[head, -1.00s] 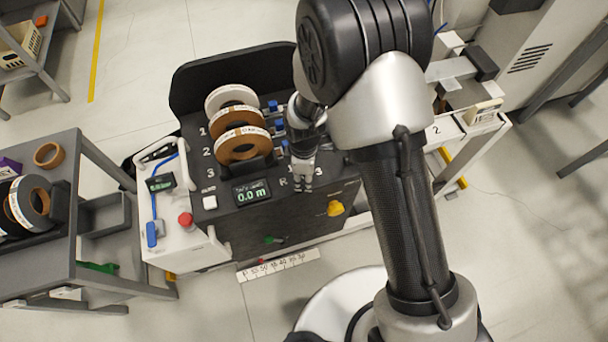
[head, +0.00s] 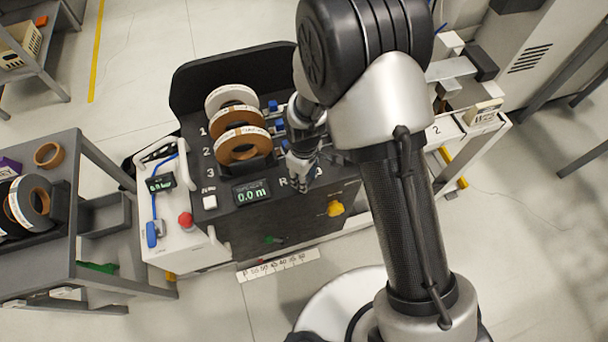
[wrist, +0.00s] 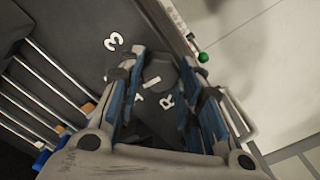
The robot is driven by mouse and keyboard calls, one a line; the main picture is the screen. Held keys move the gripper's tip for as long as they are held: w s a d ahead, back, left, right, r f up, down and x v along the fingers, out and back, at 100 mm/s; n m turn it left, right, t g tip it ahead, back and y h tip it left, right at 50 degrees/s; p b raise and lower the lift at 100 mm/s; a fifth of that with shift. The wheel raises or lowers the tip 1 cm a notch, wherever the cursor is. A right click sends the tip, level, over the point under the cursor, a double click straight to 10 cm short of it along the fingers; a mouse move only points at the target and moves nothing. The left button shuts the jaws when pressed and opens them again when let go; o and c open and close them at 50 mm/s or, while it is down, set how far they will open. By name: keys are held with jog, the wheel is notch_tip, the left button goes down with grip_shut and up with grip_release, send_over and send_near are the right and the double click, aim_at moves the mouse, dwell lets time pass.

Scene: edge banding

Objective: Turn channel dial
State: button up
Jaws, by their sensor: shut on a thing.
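The channel dial (wrist: 160,74) is a dark knob on the black top panel, seen between my fingers in the wrist view. White marks R, 3 and others partly covered stand around it. My gripper (wrist: 163,82) points down at the panel and is shut on the dial, one finger on each side. In the head view my gripper (head: 299,186) is at the panel's front right, right of the lit display (head: 251,192) reading 0.0 m. There it hides the dial. Which mark the dial points to cannot be told.
Several tape rolls (head: 238,148) stand left of my gripper, with blue clips (head: 279,125) between. A red button (head: 185,219) is on the white side at left. A yellow knob (head: 335,208) is on the front face, and a green knob (wrist: 202,57) shows in the wrist view.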

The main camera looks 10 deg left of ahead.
jog(key=m, duration=0.6)
jog(key=shift+m, duration=0.3)
jog(key=m, duration=0.6)
dwell(0.4)
jog(key=o, duration=1.1)
notch_tip(320, 180, up, 12)
dwell(0.4)
